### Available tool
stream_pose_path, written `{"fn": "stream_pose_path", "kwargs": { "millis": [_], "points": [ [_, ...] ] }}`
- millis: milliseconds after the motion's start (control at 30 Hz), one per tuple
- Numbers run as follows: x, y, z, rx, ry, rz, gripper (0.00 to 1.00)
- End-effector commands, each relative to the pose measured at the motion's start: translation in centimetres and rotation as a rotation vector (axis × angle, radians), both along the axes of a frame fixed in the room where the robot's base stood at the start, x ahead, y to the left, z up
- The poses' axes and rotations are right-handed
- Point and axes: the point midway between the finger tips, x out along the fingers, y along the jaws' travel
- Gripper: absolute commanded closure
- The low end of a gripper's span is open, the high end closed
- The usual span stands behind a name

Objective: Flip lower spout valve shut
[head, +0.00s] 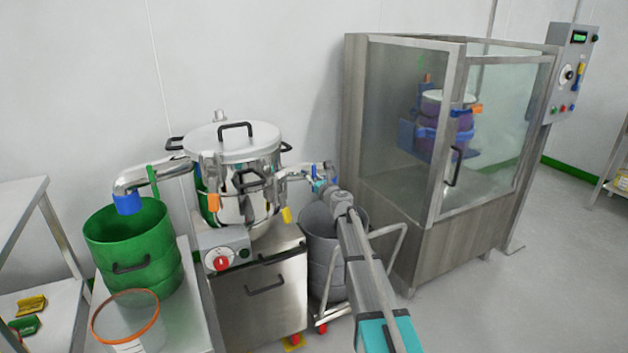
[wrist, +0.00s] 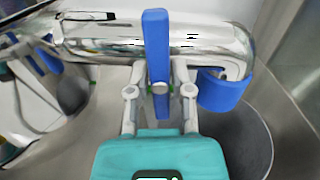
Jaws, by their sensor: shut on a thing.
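The lower spout (head: 296,175) is a shiny metal pipe on the right side of the steel vessel (head: 235,175). In the wrist view the spout (wrist: 100,38) runs across the picture and ends at the right in a blue outlet collar (wrist: 220,90). Its blue valve lever (wrist: 156,40) lies across the pipe. My gripper (wrist: 158,88) is shut on the blue lever, one finger on each side. In the head view my gripper (head: 324,187) is at the spout, and the lever (head: 313,170) shows only as a small blue piece.
A grey bin (head: 317,250) stands below the lower spout. Another spout (head: 155,172), with a green lever and blue end, hangs over a green drum (head: 130,243) at left. A glass-walled cabinet (head: 400,215) stands close to my arm's right. Floor at right is clear.

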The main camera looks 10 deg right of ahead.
Motion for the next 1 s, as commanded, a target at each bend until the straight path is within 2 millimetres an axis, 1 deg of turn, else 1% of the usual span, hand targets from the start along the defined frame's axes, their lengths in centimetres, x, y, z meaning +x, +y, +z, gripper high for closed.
{"fn": "stream_pose_path", "kwargs": {
  "millis": [200,533,567,700,733,1000],
  "points": [
    [-0.01,0.00,-0.02,0.029,0.010,0.000,1.00],
    [-0.01,0.00,-0.01,0.030,0.010,0.000,1.00],
    [0.00,0.00,-0.01,0.030,0.010,0.000,0.66],
    [0.00,0.00,-0.01,0.029,0.010,0.000,0.40],
    [0.00,0.00,-0.01,0.029,0.010,0.000,0.37],
    [0.00,0.00,0.00,0.029,0.010,0.000,0.37]
  ]
}}
